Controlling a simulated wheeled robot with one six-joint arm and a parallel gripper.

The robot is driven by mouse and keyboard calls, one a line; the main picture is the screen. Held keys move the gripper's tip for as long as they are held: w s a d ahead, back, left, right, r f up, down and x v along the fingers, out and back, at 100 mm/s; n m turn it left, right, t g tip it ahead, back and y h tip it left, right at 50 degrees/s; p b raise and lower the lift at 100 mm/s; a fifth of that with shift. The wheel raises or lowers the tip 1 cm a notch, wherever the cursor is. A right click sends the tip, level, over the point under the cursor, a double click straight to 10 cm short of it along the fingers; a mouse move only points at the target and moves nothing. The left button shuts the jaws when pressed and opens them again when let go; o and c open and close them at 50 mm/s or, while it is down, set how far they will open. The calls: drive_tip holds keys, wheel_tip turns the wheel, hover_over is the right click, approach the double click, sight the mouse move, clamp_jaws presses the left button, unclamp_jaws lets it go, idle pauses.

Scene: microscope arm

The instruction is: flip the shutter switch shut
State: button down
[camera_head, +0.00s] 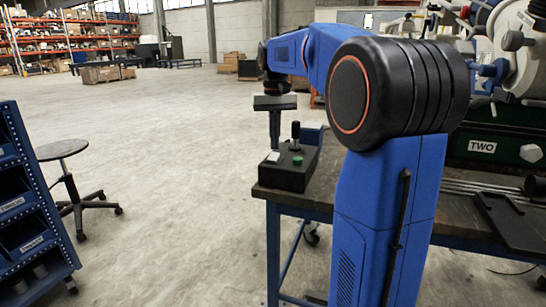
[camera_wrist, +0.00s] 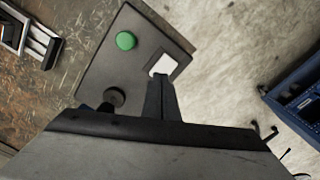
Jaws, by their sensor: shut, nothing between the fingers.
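A dark control box (camera_head: 290,177) sits at the near left corner of the workbench. On it are a black-knobbed lever (camera_head: 295,131), which stands about upright, a green button (camera_head: 297,161) and a small white plate (camera_head: 273,157). No readable marking shows which is the shutter switch. My gripper (camera_head: 274,147) points down over the box, shut and empty. In the wrist view its fingertips (camera_wrist: 160,79) are beside the white plate (camera_wrist: 164,66). The lever's black knob (camera_wrist: 115,97) is left of the fingers, and the green button (camera_wrist: 126,40) is farther up. I cannot tell whether the fingers touch the box.
A large machine marked TWO (camera_head: 482,146) stands on the bench at right. A stool (camera_head: 62,149) and a blue bin rack (camera_head: 25,215) stand at left. Open floor lies between them and the bench.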

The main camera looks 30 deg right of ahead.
sight(275, 154)
drive_tip(key=shift+f, duration=1.1)
idle(0.9)
wheel_tip(275, 154, up, 7)
idle(1.0)
idle(0.4)
drive_tip(key=s+a+f+n+t, duration=0.1)
drive_tip(key=s+a+f, duration=0.4)
drive_tip(key=s, duration=0.5)
drive_tip(key=s+a+f+n+t, duration=0.2)
drive_tip(key=s+a+f, duration=0.3)
drive_tip(key=s+f, duration=0.5)
drive_tip(key=s+a+f+n+t, duration=0.1)
drive_tip(key=s+a+f, duration=0.4)
drive_tip(key=s+f, duration=0.3)
drive_tip(key=shift+s+a+f+t, duration=0.2)
drive_tip(key=shift+s+a+t, duration=0.2)
drive_tip(key=shift+s, duration=0.7)
